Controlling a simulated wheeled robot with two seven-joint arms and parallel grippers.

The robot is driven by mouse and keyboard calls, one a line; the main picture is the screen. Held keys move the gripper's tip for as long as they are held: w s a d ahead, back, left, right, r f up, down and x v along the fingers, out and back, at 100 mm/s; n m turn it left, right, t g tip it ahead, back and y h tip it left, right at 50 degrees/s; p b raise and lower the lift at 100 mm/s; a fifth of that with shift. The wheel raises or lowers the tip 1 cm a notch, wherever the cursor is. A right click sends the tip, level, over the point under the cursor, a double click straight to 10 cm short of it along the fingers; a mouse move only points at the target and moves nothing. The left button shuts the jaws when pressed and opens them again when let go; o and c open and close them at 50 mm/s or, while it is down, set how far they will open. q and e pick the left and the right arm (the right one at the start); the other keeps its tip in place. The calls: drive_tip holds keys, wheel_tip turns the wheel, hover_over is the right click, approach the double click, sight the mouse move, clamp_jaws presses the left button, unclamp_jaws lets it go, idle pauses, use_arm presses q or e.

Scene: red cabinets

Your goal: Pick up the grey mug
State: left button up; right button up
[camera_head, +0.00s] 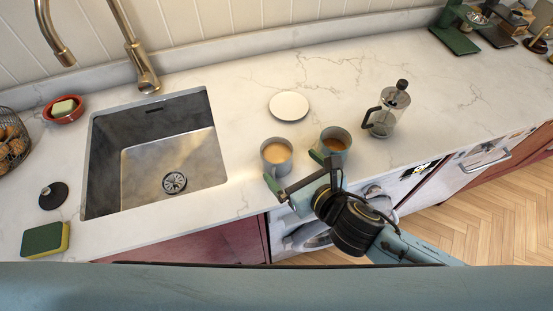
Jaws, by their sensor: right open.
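Two greyish mugs stand upright on the counter. The left mug (277,160) holds a light tan drink. The right mug (338,140) looks a little darker and holds a brown drink. I cannot tell for sure which one is the grey mug of the task. My right gripper (294,171) is open and empty at the counter's front edge. One fingertip is just in front of the left mug, and the other is between the two mugs, close to the right mug. I cannot tell whether either finger touches a mug. My left gripper is not in view.
A French press (386,110) stands right of the mugs, and a white saucer (289,106) lies behind them. The sink (105,155) is open to the left. A sponge (45,240) lies at the far left. Counter to the right of the press is largely clear.

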sight(269, 144)
drive_tip(key=x, duration=0.8)
drive_tip(key=shift+w+a, duration=0.1)
drive_tip(key=shift+w, duration=0.1)
drive_tip(key=shift+c, duration=0.2)
drive_tip(key=c, duration=1.2)
